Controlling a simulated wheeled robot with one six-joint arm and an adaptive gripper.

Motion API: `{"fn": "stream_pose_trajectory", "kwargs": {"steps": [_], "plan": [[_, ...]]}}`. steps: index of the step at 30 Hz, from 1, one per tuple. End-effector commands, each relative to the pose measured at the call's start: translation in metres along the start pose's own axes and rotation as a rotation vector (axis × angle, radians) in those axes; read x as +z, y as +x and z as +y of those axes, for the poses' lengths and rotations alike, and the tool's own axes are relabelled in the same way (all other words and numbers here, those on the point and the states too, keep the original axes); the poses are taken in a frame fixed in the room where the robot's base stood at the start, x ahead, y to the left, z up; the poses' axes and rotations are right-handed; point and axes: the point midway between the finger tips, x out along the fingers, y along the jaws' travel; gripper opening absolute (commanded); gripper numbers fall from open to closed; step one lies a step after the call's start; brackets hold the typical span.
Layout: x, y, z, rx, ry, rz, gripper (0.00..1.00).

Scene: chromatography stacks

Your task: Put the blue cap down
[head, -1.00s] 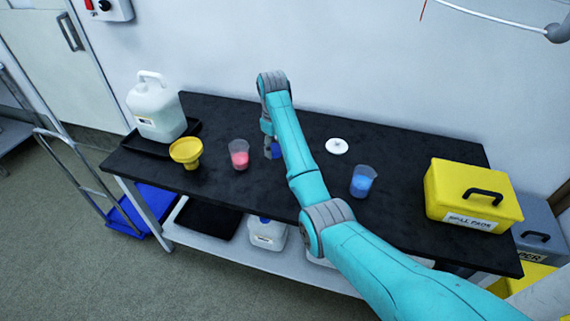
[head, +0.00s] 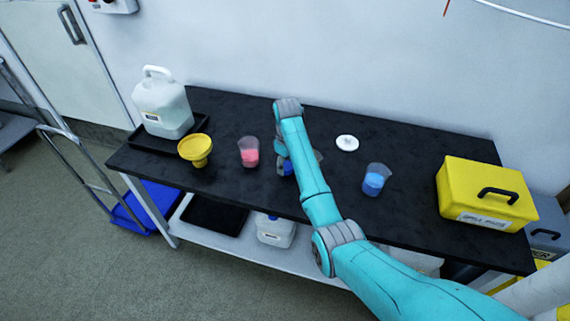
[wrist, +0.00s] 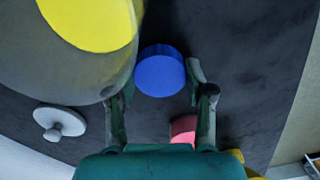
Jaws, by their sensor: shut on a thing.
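The blue cap (wrist: 160,72) sits between the two fingertips of my gripper (wrist: 161,85) in the wrist view, and the gripper is shut on it. In the head view the blue cap (head: 288,168) shows as a small patch beside my arm, over the black bench top (head: 225,195). My arm hides part of it and most of the gripper. I cannot tell whether the cap touches the bench.
A clear vessel with yellow contents (wrist: 90,20) is close beside the cap in the wrist view. A pink beaker (head: 249,153), yellow funnel (head: 196,150), white lid (head: 347,143), blue beaker (head: 375,180) and yellow spill box (head: 485,193) stand around. The front bench strip is clear.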

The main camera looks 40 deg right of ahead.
Motion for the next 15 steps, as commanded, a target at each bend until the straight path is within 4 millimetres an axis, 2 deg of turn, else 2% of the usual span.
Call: {"fn": "stream_pose_trajectory", "kwargs": {"steps": [11,12,14,15], "plan": [[-0.0002,0.0082,-0.0004,0.0,-0.001,0.0,0.17],[-0.0002,0.0081,-0.0003,0.0,-0.001,0.0,0.6],[-0.0002,0.008,-0.0003,0.0,-0.001,0.0,0.75],[-0.0002,0.008,-0.0003,0.0,-0.001,0.0,0.78]]}}
